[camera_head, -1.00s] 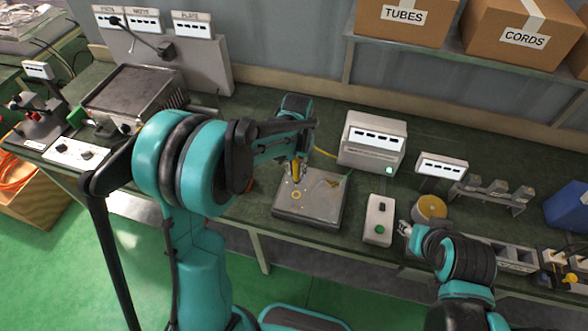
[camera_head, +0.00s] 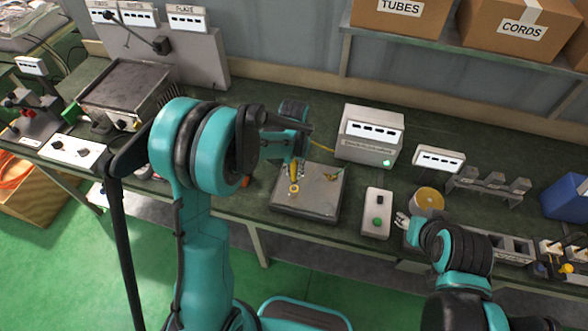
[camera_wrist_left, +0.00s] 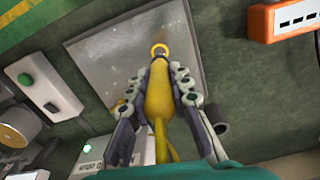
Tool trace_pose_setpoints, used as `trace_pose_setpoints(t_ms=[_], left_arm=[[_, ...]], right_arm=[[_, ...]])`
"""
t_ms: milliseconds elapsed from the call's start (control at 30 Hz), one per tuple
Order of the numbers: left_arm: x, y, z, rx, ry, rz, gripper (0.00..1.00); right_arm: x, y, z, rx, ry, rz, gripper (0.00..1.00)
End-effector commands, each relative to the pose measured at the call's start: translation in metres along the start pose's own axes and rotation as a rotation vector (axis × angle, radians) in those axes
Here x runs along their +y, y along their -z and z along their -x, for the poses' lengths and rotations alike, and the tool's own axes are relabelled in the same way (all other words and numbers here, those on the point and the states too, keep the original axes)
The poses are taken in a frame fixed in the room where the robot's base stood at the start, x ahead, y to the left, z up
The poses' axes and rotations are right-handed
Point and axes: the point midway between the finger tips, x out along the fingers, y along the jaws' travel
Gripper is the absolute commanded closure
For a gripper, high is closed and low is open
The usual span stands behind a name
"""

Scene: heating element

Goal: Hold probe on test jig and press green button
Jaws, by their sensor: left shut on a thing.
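The test jig (camera_head: 322,199) is a flat grey plate on the green bench. A small yellow ring (camera_head: 294,188) shows on it; it also shows in the left wrist view (camera_wrist_left: 160,49). My left gripper (camera_head: 296,168) is shut on the yellow probe (camera_wrist_left: 159,92), its dark tip pointing at the ring. The tip overlaps the ring's near edge; I cannot tell whether it touches the plate. The green button (camera_head: 377,223) is on a small white box (camera_head: 379,203) right of the jig. My right gripper (camera_head: 402,219) is just right of that box, apart from the button; its fingers are too small to read.
A white instrument box (camera_head: 370,136) with a lit green lamp stands behind the jig. A yellow roll (camera_head: 428,200) sits close to my right gripper. An orange-cased box (camera_wrist_left: 278,18) is near the jig in the wrist view. Cardboard boxes (camera_head: 518,30) fill the shelf above.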

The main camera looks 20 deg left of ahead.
Motion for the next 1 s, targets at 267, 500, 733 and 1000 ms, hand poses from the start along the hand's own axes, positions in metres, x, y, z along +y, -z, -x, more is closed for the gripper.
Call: trace_pose_setpoints(t_ms=[267, 500, 733, 1000], left_arm=[[0.0, 0.0001, -0.0009, 0.0, 0.0, 0.0, 1.0], [0.0, 0.0002, -0.0038, 0.0, 0.0, 0.0, 1.0], [0.0, 0.0002, -0.0065, 0.0, 0.0, 0.0, 1.0], [0.0, 0.0, -0.0098, 0.0, 0.0, 0.0, 1.0]], right_arm=[[0.0, 0.0, 0.0, 0.0, 0.0, 0.0, 0.6], [0.0, 0.0, 0.0, 0.0, 0.0, 0.0, 0.6], [0.0, 0.0, 0.0, 0.0, 0.0, 0.0, 0.6], [0.0, 0.0, 0.0, 0.0, 0.0, 0.0, 0.6]])
